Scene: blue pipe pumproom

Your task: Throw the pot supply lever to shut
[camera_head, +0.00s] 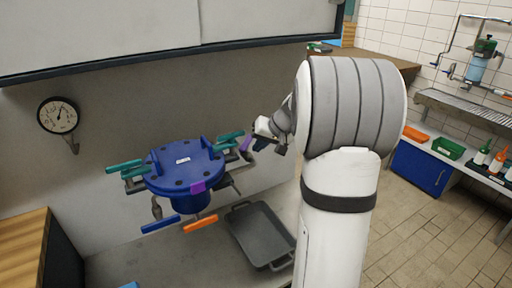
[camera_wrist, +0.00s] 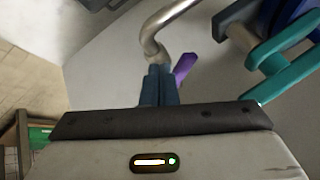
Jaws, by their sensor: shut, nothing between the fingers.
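A round blue pot (camera_head: 180,175) with a bolted lid and a small white label carries several coloured levers. Teal levers (camera_head: 124,166) stick out at its left and right, a blue lever (camera_head: 161,224) and an orange lever (camera_head: 200,224) at the front. I cannot tell from the label which is the supply lever. A purple lever (camera_head: 246,144) is at its right, beside my gripper (camera_head: 259,144). In the wrist view, my gripper (camera_wrist: 160,72) is shut and empty. The purple lever (camera_wrist: 184,68) shows just right of the fingertips, partly hidden; contact is unclear.
A bent metal pipe (camera_wrist: 152,35) passes close beyond the fingertips. A teal lever (camera_wrist: 285,78) is to their right. A grey tray (camera_head: 262,235) lies below the pot. A gauge (camera_head: 58,116) hangs on the back wall. A wooden-topped bench (camera_head: 24,240) stands at left.

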